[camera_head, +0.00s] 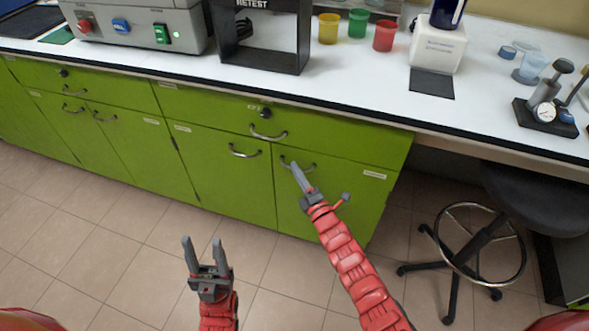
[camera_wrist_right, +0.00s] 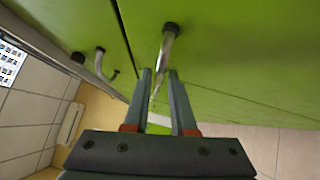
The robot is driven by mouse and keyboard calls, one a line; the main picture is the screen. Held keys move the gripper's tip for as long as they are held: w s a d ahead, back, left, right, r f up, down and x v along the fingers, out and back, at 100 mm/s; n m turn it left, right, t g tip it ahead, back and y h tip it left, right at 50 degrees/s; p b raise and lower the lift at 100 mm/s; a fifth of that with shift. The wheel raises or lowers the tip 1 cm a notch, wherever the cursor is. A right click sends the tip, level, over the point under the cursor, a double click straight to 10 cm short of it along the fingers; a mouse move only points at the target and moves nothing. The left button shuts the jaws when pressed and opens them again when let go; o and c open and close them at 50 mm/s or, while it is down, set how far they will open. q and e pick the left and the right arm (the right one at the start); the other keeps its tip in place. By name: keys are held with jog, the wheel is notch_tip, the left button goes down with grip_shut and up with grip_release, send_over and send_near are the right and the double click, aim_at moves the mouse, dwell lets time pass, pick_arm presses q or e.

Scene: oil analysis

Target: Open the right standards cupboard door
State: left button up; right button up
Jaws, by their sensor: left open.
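The right standards cupboard door (camera_head: 330,207) is a green panel below the drawer, with a small label at its upper right. It sits flush with the cupboard front. Its curved metal handle (camera_head: 310,166) is at the upper left of the door; it also shows in the right wrist view (camera_wrist_right: 168,45). My right gripper (camera_head: 295,168) is at this handle. In the right wrist view its fingers lie either side of the handle bar, but whether they clamp it is unclear. My left gripper (camera_head: 203,244) is open and empty, low in front of the cupboards.
The left cupboard door (camera_head: 230,170) and the drawer (camera_head: 290,132) above look closed. A black stool (camera_head: 480,235) stands on the tiled floor at the right. The white worktop (camera_head: 345,75) overhead carries jars and instruments. The floor before the cupboards is clear.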

jog(key=shift+x, duration=0.9)
jog(key=shift+c, duration=0.3)
grip_shut()
jog(key=shift+s, duration=0.1)
dwell(0.5)
